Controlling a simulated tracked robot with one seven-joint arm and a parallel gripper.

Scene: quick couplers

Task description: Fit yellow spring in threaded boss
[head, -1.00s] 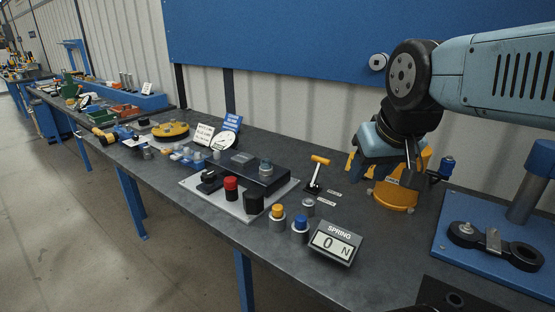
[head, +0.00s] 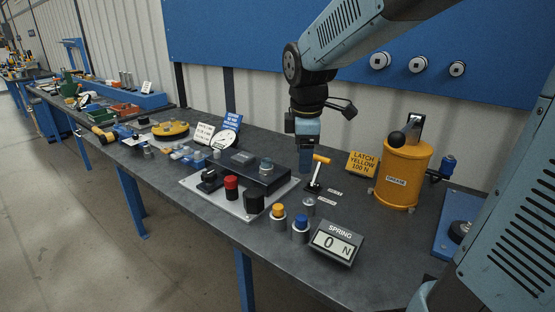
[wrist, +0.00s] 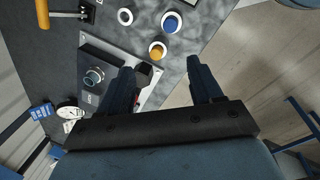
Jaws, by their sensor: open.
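The yellow spring looks to be the small grey cylinder with a yellow-orange top (head: 278,211), standing upright on the bench; it also shows in the wrist view (wrist: 157,50). What looks like the threaded boss (head: 266,166) is a round metal fitting upright on a dark block; it also shows in the wrist view (wrist: 93,77). My gripper (head: 305,165) is above the bench behind the plate, pointing down. In the wrist view, its two fingers (wrist: 162,70) are spread apart with nothing held, and the yellow top lies between and beyond the tips.
A blue-topped cylinder (head: 300,227) and a small grey one (head: 308,205) stand beside the yellow one. A readout (head: 336,242) shows 0 N. Red (head: 231,187) and black (head: 254,203) knobs stand on the plate. An orange T-handle (head: 317,172) is near my gripper. A sign (head: 362,163) reads "LATCH YELLOW 100 N".

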